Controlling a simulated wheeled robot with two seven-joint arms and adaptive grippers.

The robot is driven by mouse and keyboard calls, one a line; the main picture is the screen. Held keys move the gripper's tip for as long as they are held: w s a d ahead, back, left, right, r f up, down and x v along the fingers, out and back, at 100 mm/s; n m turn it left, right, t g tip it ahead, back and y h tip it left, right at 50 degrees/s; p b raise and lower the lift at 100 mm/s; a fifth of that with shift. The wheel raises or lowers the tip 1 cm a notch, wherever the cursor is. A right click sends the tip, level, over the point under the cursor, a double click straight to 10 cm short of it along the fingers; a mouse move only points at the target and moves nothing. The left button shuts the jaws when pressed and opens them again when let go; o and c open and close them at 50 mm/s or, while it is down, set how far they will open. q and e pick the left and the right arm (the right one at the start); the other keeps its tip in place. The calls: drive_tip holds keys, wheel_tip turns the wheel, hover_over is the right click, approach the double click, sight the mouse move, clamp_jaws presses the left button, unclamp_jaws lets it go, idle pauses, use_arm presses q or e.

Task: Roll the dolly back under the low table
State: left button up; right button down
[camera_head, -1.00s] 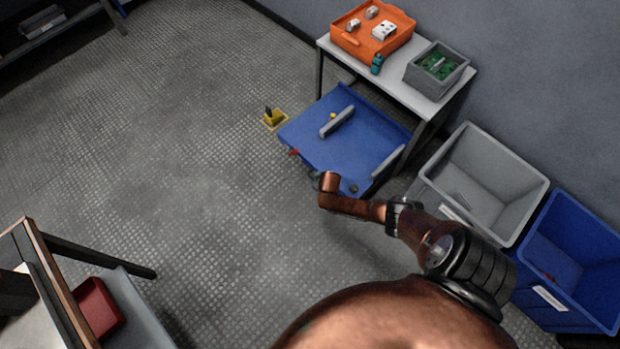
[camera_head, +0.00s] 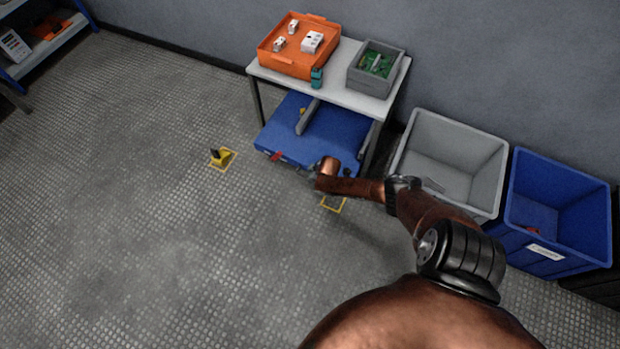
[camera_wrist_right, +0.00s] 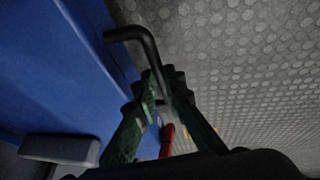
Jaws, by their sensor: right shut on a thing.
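The blue dolly (camera_head: 290,150) sits on the floor with its back part under the low table (camera_head: 335,91) and its front part sticking out. It carries a grey bar (camera_head: 306,118). My right gripper (camera_head: 314,176) is at the dolly's front edge. In the right wrist view its fingers (camera_wrist_right: 165,95) are closed on a black bent handle (camera_wrist_right: 140,42) beside the blue deck (camera_wrist_right: 75,85). A red part (camera_wrist_right: 167,138) shows close behind the fingers, and also at the dolly's front edge in the head view (camera_head: 276,155). My left gripper is out of view.
An orange tray (camera_head: 287,65) and a grey box (camera_head: 355,79) stand on the table. A grey bin (camera_head: 412,156) and a blue bin (camera_head: 560,260) stand at the right. Yellow floor marks lie left (camera_head: 229,162) and in front (camera_head: 333,207) of the dolly; the left one bears a black piece. Left floor is clear.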

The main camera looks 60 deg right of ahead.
drive_tip(key=shift+w+d+r, duration=0.15)
drive_tip(key=shift+d, duration=0.15)
drive_tip(key=c, duration=2)
unclamp_jaws()
drive_tip(key=shift+s+a, duration=0.1)
drive_tip(key=shift+s, duration=0.15)
drive_tip(key=v, duration=1.1)
drive_tip(key=shift+s+r, duration=0.1)
drive_tip(key=shift+r, duration=0.2)
